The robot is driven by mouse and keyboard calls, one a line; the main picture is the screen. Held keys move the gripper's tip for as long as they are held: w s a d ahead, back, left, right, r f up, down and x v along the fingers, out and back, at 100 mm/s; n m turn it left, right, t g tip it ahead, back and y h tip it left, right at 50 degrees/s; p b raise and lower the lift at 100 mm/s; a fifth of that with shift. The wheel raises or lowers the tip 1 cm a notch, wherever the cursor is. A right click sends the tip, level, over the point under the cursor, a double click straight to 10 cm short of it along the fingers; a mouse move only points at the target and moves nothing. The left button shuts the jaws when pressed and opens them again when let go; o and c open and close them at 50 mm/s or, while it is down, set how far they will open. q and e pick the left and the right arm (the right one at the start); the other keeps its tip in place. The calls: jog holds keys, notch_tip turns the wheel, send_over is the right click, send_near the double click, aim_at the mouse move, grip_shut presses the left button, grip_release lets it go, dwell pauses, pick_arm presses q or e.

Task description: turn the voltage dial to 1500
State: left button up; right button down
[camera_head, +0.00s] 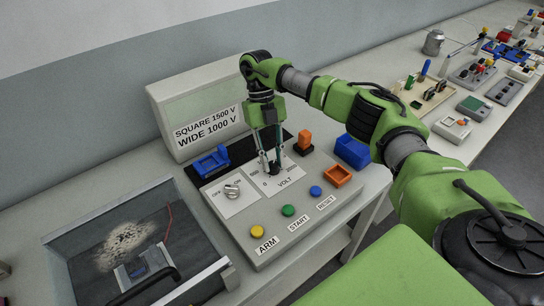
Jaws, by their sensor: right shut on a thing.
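The voltage dial (275,169) is a small black knob on a white plate marked VOLT, on the sloped grey control panel (257,235). My right gripper (271,163) points down from above, with its fingertips shut on the dial. The fingers hide part of the dial and its scale, so where its pointer stands cannot be told. A sign (206,126) behind reads SQUARE 1500 V and WIDE 1000 V. My left gripper is not in view.
An OFF/ON switch (232,191) sits left of the dial. Yellow (257,232), green (288,211) and blue (316,191) buttons line the front. A recessed bay (75,245) lies at left.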

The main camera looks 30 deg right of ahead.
jog(key=shift+r+m, duration=0.1)
jog(key=shift+m, duration=0.5)
jog(key=shift+y, duration=0.3)
jog(key=c, duration=1.8)
grip_release()
jog(key=shift+w, duration=0.1)
jog(key=v, duration=1.1)
jog(key=shift+d+r, duration=0.1)
jog(key=shift+r, duration=0.35)
